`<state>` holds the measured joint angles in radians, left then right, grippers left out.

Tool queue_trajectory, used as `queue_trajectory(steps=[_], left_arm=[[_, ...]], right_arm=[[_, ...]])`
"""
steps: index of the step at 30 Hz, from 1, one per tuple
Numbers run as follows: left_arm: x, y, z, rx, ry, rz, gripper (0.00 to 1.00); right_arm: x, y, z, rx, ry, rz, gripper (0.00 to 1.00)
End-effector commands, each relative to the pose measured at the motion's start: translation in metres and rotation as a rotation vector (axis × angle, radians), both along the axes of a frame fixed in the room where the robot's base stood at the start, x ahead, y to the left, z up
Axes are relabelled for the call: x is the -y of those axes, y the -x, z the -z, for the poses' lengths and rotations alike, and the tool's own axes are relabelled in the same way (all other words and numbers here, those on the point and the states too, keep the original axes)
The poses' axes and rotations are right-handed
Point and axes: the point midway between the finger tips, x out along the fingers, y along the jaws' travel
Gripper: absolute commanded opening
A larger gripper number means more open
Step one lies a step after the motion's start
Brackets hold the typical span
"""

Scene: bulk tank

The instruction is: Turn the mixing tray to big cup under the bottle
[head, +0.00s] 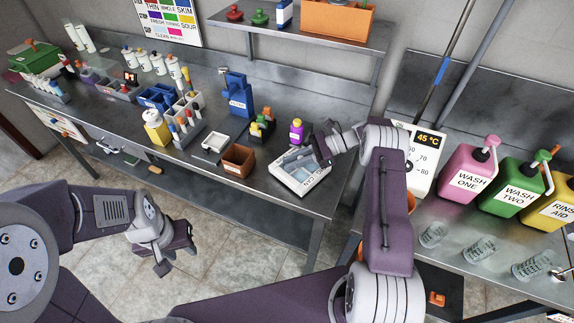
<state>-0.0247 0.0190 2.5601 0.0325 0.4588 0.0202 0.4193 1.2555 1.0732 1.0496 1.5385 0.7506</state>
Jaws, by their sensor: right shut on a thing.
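A white labelled tray (275,174) with grey-blue contents sits near the front edge of the left bench; I cannot tell whether it is the mixing tray. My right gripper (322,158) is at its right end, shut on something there. The arm and fingers hide the grasp, so the held part is unclear. Clear cups (433,235) stand in front of the pink WASH ONE bottle (468,172), the green WASH TWO bottle (514,190) and the yellow RINSE AID bottle (553,208). My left gripper (178,254) is open and empty over the floor.
A brown box (238,161), a small white scale-like tray (215,142), a yellow bottle (156,127) and a blue holder (238,95) stand on the left bench. A 45 °C gauge panel (425,165) is behind my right arm. A gap separates the two benches.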

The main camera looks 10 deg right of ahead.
Motion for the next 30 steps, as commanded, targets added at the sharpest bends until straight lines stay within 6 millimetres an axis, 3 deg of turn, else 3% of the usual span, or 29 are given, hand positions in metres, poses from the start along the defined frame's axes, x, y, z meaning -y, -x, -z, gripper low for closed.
queue_trajectory(steps=[13, 14, 16, 26, 30], left_arm=[[0.0, 0.0, 0.002, 0.0, 0.0, 0.0, 0.36], [0.0, 0.0, 0.002, 0.0, 0.0, 0.0, 0.36], [0.0, 0.0, 0.002, 0.0, 0.0, 0.0, 0.36], [0.0, 0.0, 0.003, 0.0, 0.0, 0.0, 0.36], [0.0, 0.0, 0.012, 0.0, 0.0, 0.0, 0.36]], right_arm=[[0.002, 0.001, -0.001, -0.001, -0.002, -0.007, 0.0], [0.002, 0.001, -0.001, 0.0, -0.002, -0.006, 0.23], [0.002, 0.001, -0.001, 0.0, -0.002, -0.006, 0.39], [0.005, 0.001, -0.001, 0.001, -0.001, -0.006, 0.39], [0.029, 0.002, -0.008, 0.005, 0.0, -0.002, 0.39]])
